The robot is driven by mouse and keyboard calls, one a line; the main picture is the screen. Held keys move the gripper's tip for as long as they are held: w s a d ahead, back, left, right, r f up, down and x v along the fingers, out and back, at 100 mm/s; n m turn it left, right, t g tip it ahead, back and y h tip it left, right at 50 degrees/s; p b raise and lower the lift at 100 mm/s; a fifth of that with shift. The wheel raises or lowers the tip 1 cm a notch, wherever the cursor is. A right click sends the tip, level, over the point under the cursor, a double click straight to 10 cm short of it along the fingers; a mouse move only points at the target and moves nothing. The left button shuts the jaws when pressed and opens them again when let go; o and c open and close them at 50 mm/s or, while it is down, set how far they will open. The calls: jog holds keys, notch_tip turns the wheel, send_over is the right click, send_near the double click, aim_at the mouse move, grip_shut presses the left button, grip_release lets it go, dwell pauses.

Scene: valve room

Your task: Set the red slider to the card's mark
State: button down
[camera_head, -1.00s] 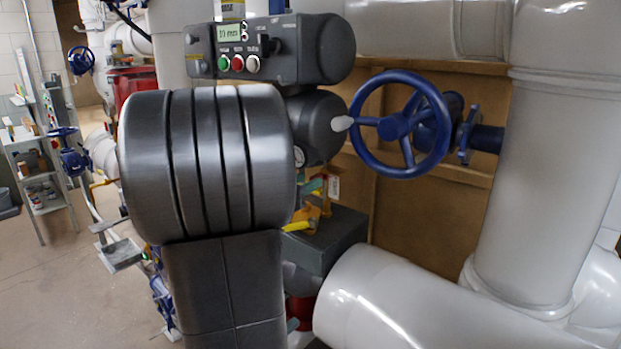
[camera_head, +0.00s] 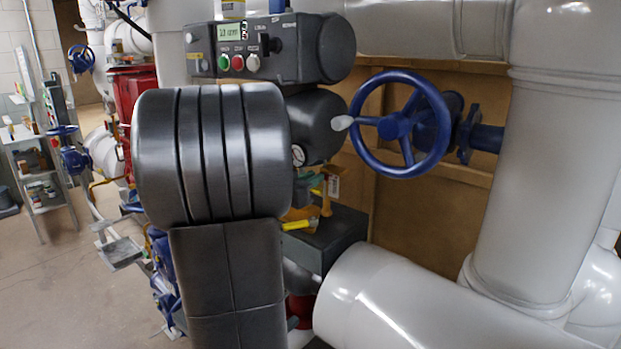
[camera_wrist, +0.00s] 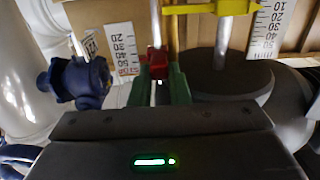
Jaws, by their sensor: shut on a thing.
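In the wrist view the red slider (camera_wrist: 157,62) sits on a thin upright rod, beside a white scale (camera_wrist: 125,52) with black numbers. My gripper (camera_wrist: 160,88) has green fingers, which are closed around the red slider from below in the picture. The slider is near the lower numbers of the scale; its exact reading cannot be told.
A blue valve fitting (camera_wrist: 75,83) is at left. The head view shows a blue handwheel (camera_head: 400,124), a control box (camera_head: 290,50), white pipes (camera_head: 560,130) and a shelf (camera_head: 40,180).

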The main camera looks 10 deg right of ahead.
jog(key=shift+f, duration=0.85)
jog(key=c, duration=1.4)
grip_release()
jog(key=shift+o, duration=0.2)
jog(key=b+v, duration=0.1)
jog(key=v, duration=1.2)
jog(key=shift+s+a, duration=0.25)
jog(key=shift+a, duration=0.05)
jog(key=shift+d, duration=0.1)
